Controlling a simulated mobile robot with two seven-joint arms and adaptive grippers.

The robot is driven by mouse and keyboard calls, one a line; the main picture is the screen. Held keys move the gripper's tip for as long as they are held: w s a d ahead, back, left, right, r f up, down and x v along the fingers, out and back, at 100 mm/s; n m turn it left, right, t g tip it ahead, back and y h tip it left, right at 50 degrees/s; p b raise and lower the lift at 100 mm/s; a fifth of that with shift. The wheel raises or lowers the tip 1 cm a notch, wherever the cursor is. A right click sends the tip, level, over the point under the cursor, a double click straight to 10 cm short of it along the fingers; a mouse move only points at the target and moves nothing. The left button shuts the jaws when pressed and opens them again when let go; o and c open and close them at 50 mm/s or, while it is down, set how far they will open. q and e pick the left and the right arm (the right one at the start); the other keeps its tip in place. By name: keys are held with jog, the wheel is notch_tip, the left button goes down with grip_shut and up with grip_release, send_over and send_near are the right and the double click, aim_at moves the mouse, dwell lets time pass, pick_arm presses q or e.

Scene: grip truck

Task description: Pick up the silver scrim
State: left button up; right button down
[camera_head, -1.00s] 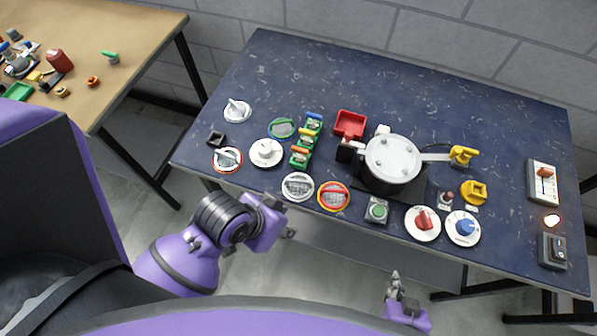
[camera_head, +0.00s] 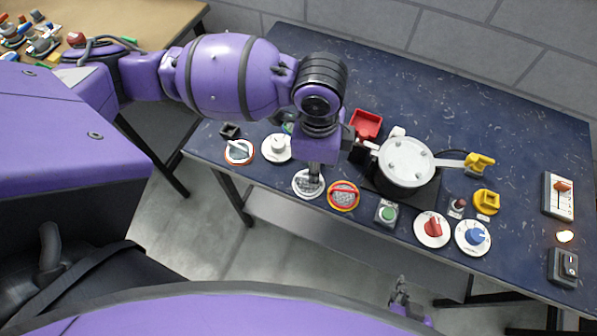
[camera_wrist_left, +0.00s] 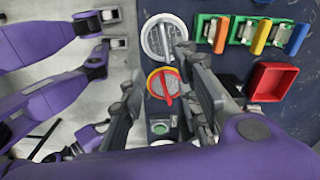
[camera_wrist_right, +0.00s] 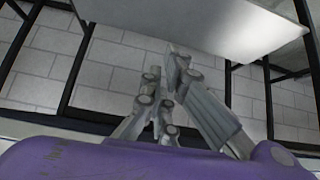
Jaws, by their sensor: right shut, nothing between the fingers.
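The silver scrim (camera_head: 301,190), a round grey mesh disc with a white rim, lies near the table's front edge. It also shows in the left wrist view (camera_wrist_left: 155,38), beyond the fingers. My left gripper (camera_head: 314,178) points down over the scrim's right part and hides some of it. Its fingers (camera_wrist_left: 158,70) are apart with nothing held between them. I cannot tell whether they touch the scrim. My right gripper (camera_head: 398,285) is shut and empty, in front of the table and below it in the picture; its fingers also show in the right wrist view (camera_wrist_right: 165,90).
A red and yellow scrim (camera_head: 344,195) lies just right of the silver one. A green button box (camera_head: 386,212) is near the front edge. The table's back is largely clear.

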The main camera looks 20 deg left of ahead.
pick_arm(q)
jog(key=shift+w+a+r, duration=0.4)
jog(key=shift+w, duration=0.1)
jog(key=shift+a+f, duration=0.1)
jog(key=shift+a, duration=0.05)
notch_tip(320, 180, down, 7)
jog(key=shift+a+f, duration=0.1)
jog(key=shift+f, duration=0.1)
grip_shut()
